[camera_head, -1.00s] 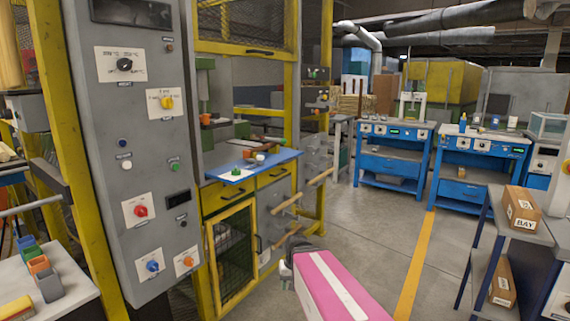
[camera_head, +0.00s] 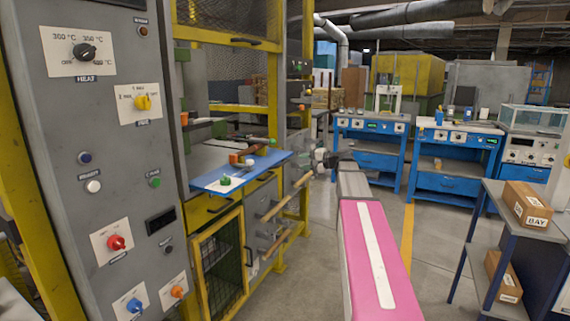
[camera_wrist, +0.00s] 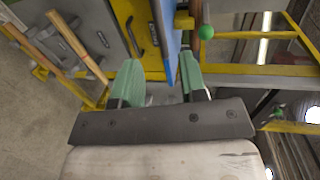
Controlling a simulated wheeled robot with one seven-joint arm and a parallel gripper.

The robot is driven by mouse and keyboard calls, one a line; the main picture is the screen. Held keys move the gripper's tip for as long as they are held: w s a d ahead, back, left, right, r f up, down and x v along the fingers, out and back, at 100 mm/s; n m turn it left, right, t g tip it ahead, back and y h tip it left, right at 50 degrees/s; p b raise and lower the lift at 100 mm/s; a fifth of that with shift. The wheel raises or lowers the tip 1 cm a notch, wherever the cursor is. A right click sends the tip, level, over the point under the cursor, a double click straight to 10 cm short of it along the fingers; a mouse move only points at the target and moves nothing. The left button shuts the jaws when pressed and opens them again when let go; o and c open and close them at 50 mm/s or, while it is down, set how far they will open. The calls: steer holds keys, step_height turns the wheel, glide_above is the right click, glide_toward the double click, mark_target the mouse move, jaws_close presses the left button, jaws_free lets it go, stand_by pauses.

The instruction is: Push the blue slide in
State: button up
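The blue slide (camera_head: 262,166) is a flat blue board sticking out of the yellow-framed machine at waist height. A green knob (camera_head: 225,181) on a white patch sits at its near left end. My gripper (camera_head: 322,160) is to the right of the slide's outer end in the head view. In the wrist view my gripper (camera_wrist: 158,82) is open, its two green-padded fingers apart with nothing held. The slide (camera_wrist: 170,35) shows there nearly edge-on, reaching down between the fingers, closer to the right one. I cannot tell whether it touches.
A grey control panel (camera_head: 75,150) with knobs stands close on the left. Wooden handles (camera_head: 280,205) jut from the machine below the slide. Blue workbenches (camera_head: 450,165) stand at the back, and a shelf with cartons (camera_head: 528,205) at right.

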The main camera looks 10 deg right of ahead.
mark_target(284, 163)
steer(key=x, duration=1)
steer(key=shift+w+a, duration=0.1)
steer(key=shift+a, duration=0.15)
jaws_close()
